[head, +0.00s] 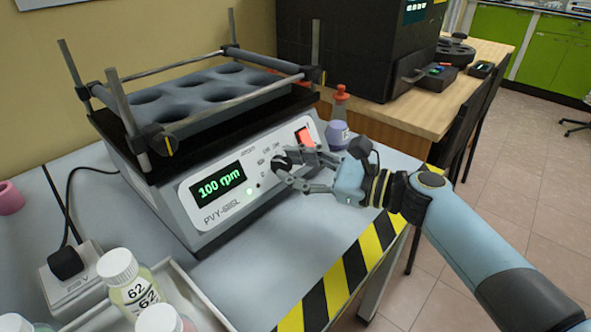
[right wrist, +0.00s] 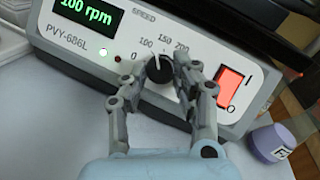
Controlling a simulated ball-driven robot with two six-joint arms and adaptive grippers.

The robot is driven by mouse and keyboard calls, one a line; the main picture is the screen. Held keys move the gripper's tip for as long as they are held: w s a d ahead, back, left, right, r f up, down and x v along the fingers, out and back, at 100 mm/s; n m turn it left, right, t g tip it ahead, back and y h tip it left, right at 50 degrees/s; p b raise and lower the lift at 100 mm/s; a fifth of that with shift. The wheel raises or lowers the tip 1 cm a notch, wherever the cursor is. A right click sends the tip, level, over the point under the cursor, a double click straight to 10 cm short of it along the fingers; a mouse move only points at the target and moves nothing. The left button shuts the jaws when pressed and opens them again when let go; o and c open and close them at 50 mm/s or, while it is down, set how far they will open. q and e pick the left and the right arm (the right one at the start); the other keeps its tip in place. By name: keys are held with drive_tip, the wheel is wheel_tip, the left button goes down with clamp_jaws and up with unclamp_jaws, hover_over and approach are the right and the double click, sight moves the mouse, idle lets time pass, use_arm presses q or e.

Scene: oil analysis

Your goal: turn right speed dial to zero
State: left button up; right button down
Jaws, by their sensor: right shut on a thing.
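The black speed dial (right wrist: 158,75) is on the front panel of the grey shaker (head: 176,170). Its white pointer line points up, toward the 100 and 150 marks; the 0 mark is to its left in the right wrist view. The green display (head: 218,185) reads 100 rpm. My right gripper (head: 287,171) has its fingers on either side of the dial and is shut on it. The dial also shows partly in the head view (head: 281,163), with fingers covering some of it. My left gripper is not in view.
A lit red power switch (right wrist: 229,88) is right of the dial. A tray (head: 206,308) with capped bottles is at the lower left. The table's edge has yellow-black stripes (head: 345,283).

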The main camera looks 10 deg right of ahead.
drive_tip(key=n+g, duration=0.1)
drive_tip(key=n, duration=0.2)
drive_tip(key=shift+w+d+n+g, duration=0.1)
drive_tip(key=shift+w+n+g, duration=0.05)
drive_tip(key=shift+n+g, duration=0.2)
drive_tip(key=shift+r+n+g, duration=0.2)
drive_tip(key=shift+n+g, duration=0.35)
drive_tip(key=shift+n, duration=0.4)
drive_tip(key=n+g+p, duration=0.1)
drive_tip(key=n, duration=0.2)
drive_tip(key=shift+w+r+n+g, duration=0.1)
drive_tip(key=shift+r+n+g, duration=0.05)
drive_tip(key=shift+n+g, duration=0.2)
drive_tip(key=shift+n+g+h+p, duration=0.6)
drive_tip(key=shift+n+p, duration=0.1)
drive_tip(key=shift+n, duration=0.45)
drive_tip(key=c, duration=1)
unclamp_jaws()
